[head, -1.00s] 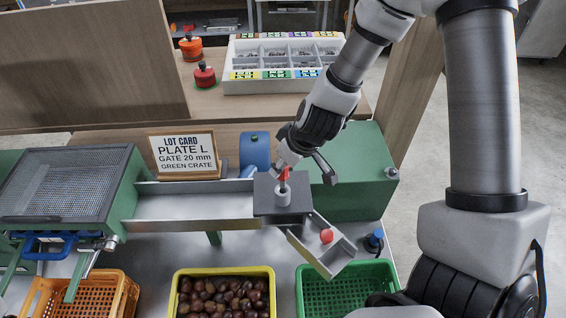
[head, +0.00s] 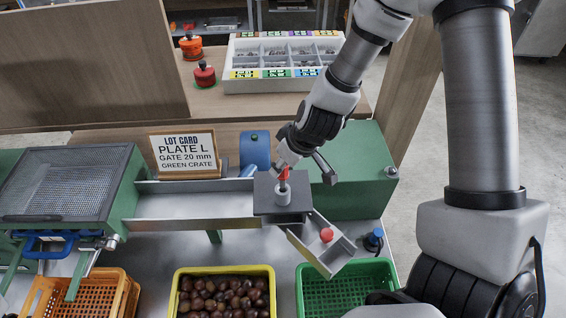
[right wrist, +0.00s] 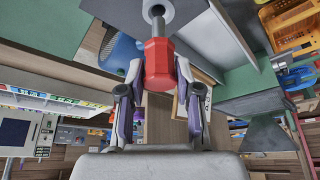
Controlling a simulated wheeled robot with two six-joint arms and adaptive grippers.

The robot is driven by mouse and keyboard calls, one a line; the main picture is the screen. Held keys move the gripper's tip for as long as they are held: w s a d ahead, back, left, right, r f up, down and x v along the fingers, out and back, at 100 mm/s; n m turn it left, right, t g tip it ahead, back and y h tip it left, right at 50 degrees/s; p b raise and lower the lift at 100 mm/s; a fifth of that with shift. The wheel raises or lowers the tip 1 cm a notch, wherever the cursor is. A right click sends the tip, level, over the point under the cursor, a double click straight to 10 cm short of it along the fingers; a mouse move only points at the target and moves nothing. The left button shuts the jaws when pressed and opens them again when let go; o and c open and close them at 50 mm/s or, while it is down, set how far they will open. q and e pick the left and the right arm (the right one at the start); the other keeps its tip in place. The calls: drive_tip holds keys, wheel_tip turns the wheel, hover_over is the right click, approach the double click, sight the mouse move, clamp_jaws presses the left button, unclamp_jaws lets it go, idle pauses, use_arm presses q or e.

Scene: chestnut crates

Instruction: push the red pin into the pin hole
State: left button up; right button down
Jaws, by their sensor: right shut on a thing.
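The red pin (head: 284,174) stands about upright over the grey collar of the pin hole (head: 283,197), on a dark square plate (head: 265,205). My right gripper (head: 285,167) is shut on the pin's red head, which also shows in the right wrist view (right wrist: 158,66). There, a short grey shank runs from the head into the collar (right wrist: 157,8). A gap is left between the red head and the collar; how deep the tip sits is hidden. My left gripper is not in view.
A swing chute with a red knob (head: 326,235) hangs below the plate, above the green crate (head: 348,290). A yellow crate (head: 224,270) of chestnuts and an orange crate (head: 126,300) stand left. A lot card (head: 185,153) stands behind the metal trough (head: 190,208).

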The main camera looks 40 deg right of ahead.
sight(283, 187)
drive_tip(key=shift+f+b, duration=2.3)
drive_tip(key=shift+f, duration=0.5)
drive_tip(key=c, duration=0.7)
unclamp_jaws()
drive_tip(key=shift+r, duration=0.1)
drive_tip(key=v, duration=1.2)
drive_tip(key=shift+s, duration=0.1)
